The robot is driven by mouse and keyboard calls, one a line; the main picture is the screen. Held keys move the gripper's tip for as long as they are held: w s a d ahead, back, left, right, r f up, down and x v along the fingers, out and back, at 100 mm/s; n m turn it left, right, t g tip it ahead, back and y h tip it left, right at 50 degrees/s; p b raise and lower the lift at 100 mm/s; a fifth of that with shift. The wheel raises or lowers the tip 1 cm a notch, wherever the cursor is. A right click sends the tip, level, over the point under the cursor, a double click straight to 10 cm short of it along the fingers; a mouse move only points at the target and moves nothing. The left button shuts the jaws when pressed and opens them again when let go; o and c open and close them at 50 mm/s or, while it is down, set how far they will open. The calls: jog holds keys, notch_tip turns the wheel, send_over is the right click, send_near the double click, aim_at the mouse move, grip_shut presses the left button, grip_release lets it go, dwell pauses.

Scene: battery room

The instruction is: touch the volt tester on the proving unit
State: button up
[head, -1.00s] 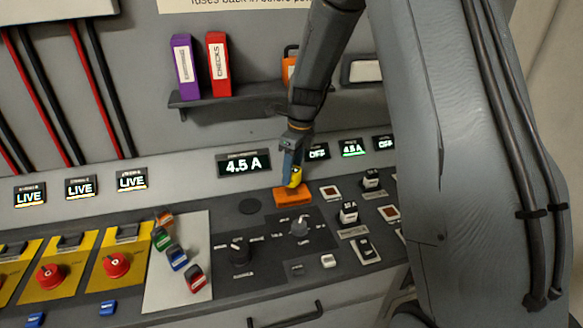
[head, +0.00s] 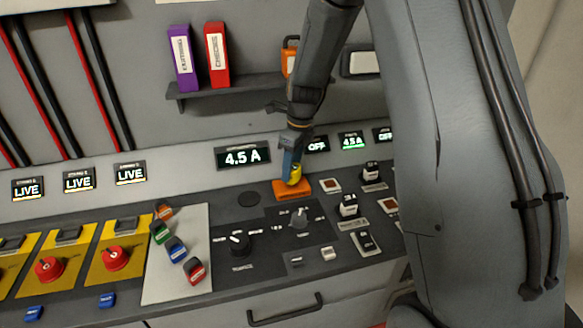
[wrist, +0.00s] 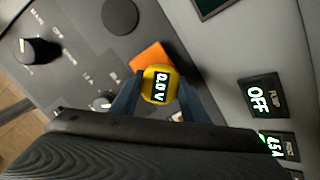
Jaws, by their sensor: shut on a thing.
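The yellow volt tester (wrist: 161,84) reads "0.0 V" on its small display in the wrist view. My gripper (wrist: 152,92) is shut on it, with one blue finger on each side. In the head view the tester (head: 294,174) shows below my gripper (head: 291,165), right over the orange proving unit (head: 292,190) on the desk panel. The proving unit also shows behind the tester in the wrist view (wrist: 150,56). The tester's lower end is hidden, so I cannot tell whether it touches the unit.
Dark knobs (head: 236,243) and switches (head: 348,206) surround the proving unit. A display (head: 243,157) reading "4.5 A" stands behind it. Coloured fuses (head: 176,249) lie on a pale plate at left, beside red rotary switches (head: 115,258). A shelf (head: 235,88) with binders is above.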

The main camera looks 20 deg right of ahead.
jog(key=shift+f, duration=0.5)
dwell(0.4)
jog(key=shift+o, duration=0.2)
jog(key=shift+s+f, duration=0.1)
jog(key=shift+f, duration=0.05)
dwell(1.5)
jog(key=shift+r+p, duration=2.9)
jog(key=shift+r, duration=0.75)
jog(key=shift+c, duration=0.2)
jog(key=shift+o, duration=0.2)
jog(key=shift+f, duration=0.1)
